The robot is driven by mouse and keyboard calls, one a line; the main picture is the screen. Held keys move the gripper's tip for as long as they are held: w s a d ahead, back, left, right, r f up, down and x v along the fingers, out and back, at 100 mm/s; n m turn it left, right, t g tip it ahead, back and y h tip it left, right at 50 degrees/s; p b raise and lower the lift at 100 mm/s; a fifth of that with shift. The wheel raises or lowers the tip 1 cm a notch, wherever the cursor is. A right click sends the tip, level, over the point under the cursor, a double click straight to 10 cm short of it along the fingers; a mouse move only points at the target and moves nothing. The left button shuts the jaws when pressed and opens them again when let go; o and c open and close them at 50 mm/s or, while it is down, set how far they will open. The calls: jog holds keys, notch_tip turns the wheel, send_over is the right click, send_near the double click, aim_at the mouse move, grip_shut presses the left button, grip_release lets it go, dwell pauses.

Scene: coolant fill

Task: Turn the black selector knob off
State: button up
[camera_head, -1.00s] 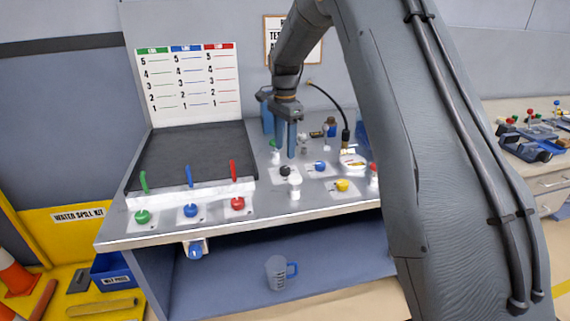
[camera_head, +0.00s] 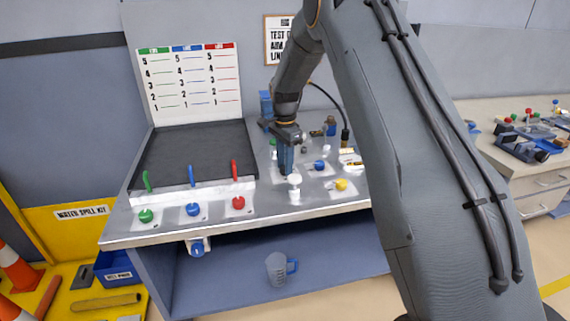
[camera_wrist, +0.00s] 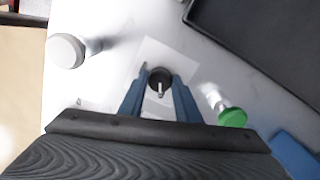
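The black selector knob (camera_wrist: 160,79) sits on a pale square plate (camera_wrist: 168,53) in the wrist view. A light pointer mark on it runs toward the bottom of that picture. My gripper (camera_wrist: 160,83) has its two blue fingers on either side of the knob, apart, with the knob between them. Whether the fingers touch it is hard to tell. In the head view my gripper (camera_head: 286,171) points straight down at the bench top and hides the knob.
A white-topped post (camera_wrist: 66,50) and a green-capped fitting (camera_wrist: 232,117) stand close on either side. Blue (camera_head: 319,165) and yellow (camera_head: 341,184) knobs lie to the right on the bench (camera_head: 250,224). A dark tray (camera_head: 195,158) is at left.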

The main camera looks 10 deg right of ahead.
jog(key=c, duration=0.5)
jog(key=n+b, duration=0.1)
jog(key=n, duration=0.5)
jog(key=shift+b, duration=0.3)
jog(key=n, duration=0.5)
jog(key=shift+n+b, duration=0.4)
jog(key=o, duration=1.1)
jog(key=shift+c, duration=0.2)
